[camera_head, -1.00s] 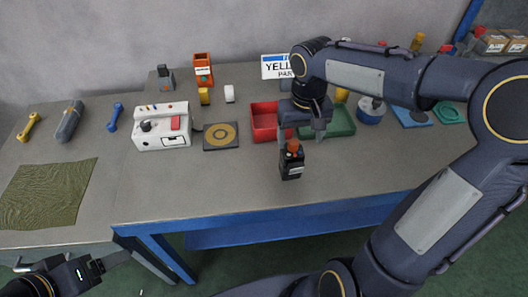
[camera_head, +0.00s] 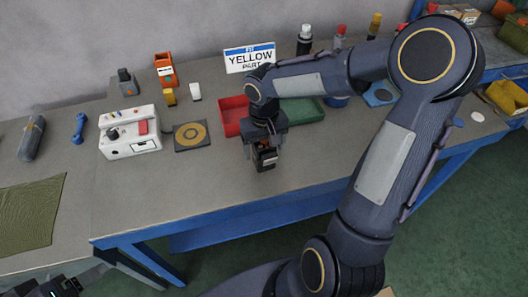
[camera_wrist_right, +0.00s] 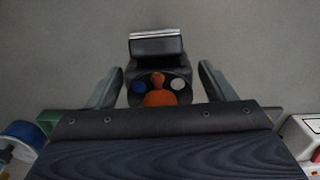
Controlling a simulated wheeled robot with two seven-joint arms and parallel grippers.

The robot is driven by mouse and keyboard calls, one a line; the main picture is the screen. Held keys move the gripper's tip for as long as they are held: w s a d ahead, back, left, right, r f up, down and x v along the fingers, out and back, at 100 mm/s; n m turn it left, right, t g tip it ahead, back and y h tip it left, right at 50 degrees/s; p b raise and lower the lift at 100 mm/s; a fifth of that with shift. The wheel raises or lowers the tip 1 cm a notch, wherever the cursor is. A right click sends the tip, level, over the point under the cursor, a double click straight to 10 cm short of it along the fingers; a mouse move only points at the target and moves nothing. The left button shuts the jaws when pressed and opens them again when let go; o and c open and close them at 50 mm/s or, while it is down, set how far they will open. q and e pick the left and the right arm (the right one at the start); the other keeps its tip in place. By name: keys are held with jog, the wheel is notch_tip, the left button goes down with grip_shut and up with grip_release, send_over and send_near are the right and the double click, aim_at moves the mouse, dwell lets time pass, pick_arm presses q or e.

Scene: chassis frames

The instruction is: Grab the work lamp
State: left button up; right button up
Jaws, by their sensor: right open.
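The work lamp appears to be the small black device with an orange knob (camera_head: 267,163), standing near the front of the table. In the right wrist view it (camera_wrist_right: 157,47) shows a pale strip, an orange top and blue and white round spots. My right gripper (camera_head: 263,150) is over it from above, and hides much of it in the head view. In the right wrist view its open fingers stand on both sides of the device, with a gap on each side. My left gripper (camera_head: 62,287) is cut off at the bottom left; its fingers cannot be made out.
A red bin (camera_head: 232,113) and a green bin (camera_head: 303,111) stand just behind. The table's front is clear.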

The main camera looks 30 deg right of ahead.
jog(key=c, duration=1.3)
jog(key=shift+o, duration=0.2)
jog(key=shift+r, duration=0.1)
